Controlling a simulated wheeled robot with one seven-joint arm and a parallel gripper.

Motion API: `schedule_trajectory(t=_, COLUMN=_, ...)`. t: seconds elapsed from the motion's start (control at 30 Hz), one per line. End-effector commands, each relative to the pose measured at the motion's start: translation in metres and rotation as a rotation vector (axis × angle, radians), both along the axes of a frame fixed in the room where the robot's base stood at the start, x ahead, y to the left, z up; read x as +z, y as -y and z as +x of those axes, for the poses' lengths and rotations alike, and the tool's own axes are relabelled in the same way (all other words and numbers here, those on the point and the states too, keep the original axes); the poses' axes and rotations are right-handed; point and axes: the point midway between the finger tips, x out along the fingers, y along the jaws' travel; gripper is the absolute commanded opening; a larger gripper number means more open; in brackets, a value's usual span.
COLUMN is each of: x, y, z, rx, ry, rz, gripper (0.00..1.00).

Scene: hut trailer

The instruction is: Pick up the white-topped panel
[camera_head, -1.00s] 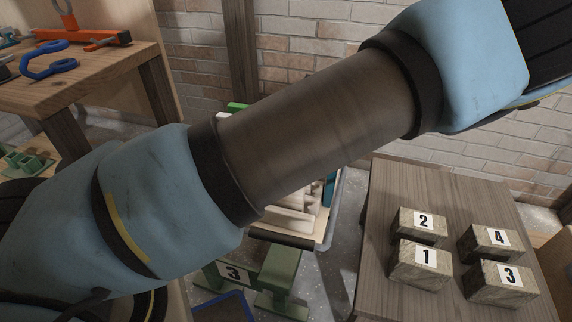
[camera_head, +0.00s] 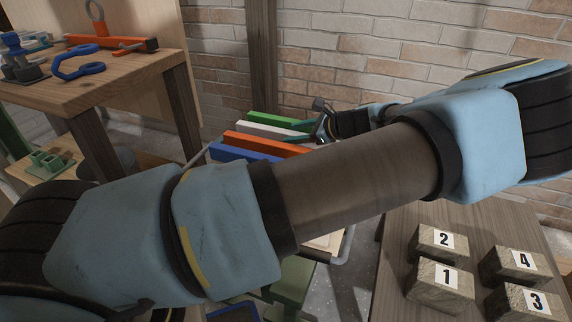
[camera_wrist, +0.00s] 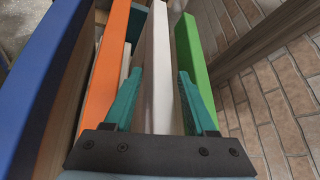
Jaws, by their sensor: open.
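The white-topped panel (camera_wrist: 157,45) stands on edge between an orange-topped panel (camera_wrist: 106,68) and a green-topped panel (camera_wrist: 190,48) in the wrist view. My gripper (camera_wrist: 160,73) is open, with one teal finger on each side of the white-topped panel. Both fingers reach into the gaps beside it; I cannot tell whether either touches it. In the head view the white-topped panel (camera_head: 262,130) shows in the row, its right end near my gripper (camera_head: 322,128). Its lower part is hidden.
A blue-topped panel (camera_head: 237,153) stands at the near end of the row. A brick wall (camera_wrist: 270,120) and wooden post lie close beyond the green panel. A table with numbered blocks (camera_head: 440,285) is at right; a workbench (camera_head: 120,80) with tools is at left.

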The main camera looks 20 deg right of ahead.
Motion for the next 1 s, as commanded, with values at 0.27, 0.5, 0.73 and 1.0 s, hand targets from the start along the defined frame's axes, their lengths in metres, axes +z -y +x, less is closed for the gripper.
schedule_trajectory(t=0.27, x=-0.0069, y=-0.0071, z=0.0111, rx=-0.001, ry=0.000, rz=-0.001, gripper=0.56)
schedule_trajectory(t=0.5, x=-0.0070, y=-0.0071, z=0.0110, rx=0.000, ry=0.000, rz=0.000, gripper=0.36)
schedule_trajectory(t=0.73, x=-0.0071, y=-0.0070, z=0.0108, rx=0.000, ry=0.000, rz=0.000, gripper=0.10)
schedule_trajectory(t=1.0, x=-0.0072, y=-0.0069, z=0.0108, rx=-0.001, ry=0.000, rz=-0.001, gripper=0.00)
